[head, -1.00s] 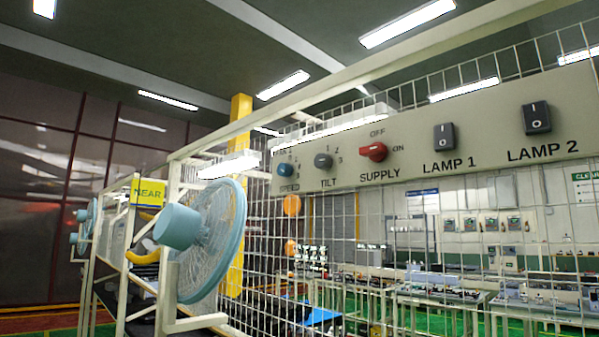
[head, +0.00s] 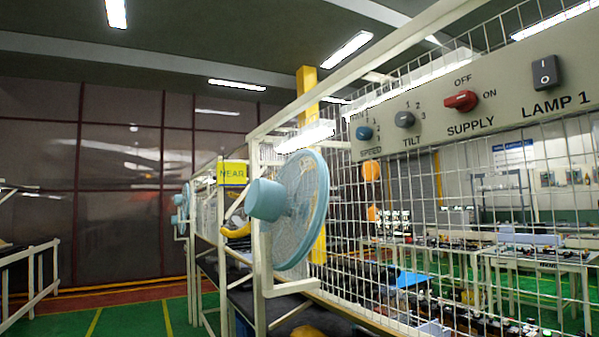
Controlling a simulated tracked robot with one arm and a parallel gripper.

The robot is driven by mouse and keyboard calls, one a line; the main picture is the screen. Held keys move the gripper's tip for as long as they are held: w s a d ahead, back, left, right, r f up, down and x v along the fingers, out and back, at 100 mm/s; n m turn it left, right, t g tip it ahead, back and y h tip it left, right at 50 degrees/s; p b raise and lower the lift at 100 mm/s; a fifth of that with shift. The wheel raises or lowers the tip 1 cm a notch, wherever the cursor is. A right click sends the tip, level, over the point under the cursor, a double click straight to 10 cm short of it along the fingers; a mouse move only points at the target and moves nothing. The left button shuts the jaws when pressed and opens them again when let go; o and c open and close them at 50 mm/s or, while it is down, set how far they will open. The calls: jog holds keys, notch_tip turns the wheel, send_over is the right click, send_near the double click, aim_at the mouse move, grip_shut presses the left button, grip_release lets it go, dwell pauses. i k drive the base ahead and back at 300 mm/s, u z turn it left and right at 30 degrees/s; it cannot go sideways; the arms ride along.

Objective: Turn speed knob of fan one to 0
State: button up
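The speed knob (head: 364,133) is a small blue knob at the left end of a beige control panel (head: 430,141), above the label SPEED. Its pointer position is too small to read. A grey TILT knob (head: 404,119) and a red SUPPLY knob (head: 462,101) sit to its right. A light blue fan (head: 301,212) stands on a white post left of the panel. More blue fans (head: 181,208) show farther back. I cannot tell which is fan one. My gripper is not in the view.
A white wire mesh fence (head: 480,180) runs behind the panel. A yellow NEAR sign (head: 232,173) hangs by the fan row. A black LAMP 1 switch (head: 545,72) is on the panel's right. Green floor (head: 130,318) lies open at lower left, beside a white railing (head: 33,279).

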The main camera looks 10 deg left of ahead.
aim_at(362, 133)
jog(key=u, duration=0.05)
jog(key=k, duration=0.6)
jog(key=u, duration=0.55)
jog(key=i, duration=2.2)
jog(key=z, duration=0.55)
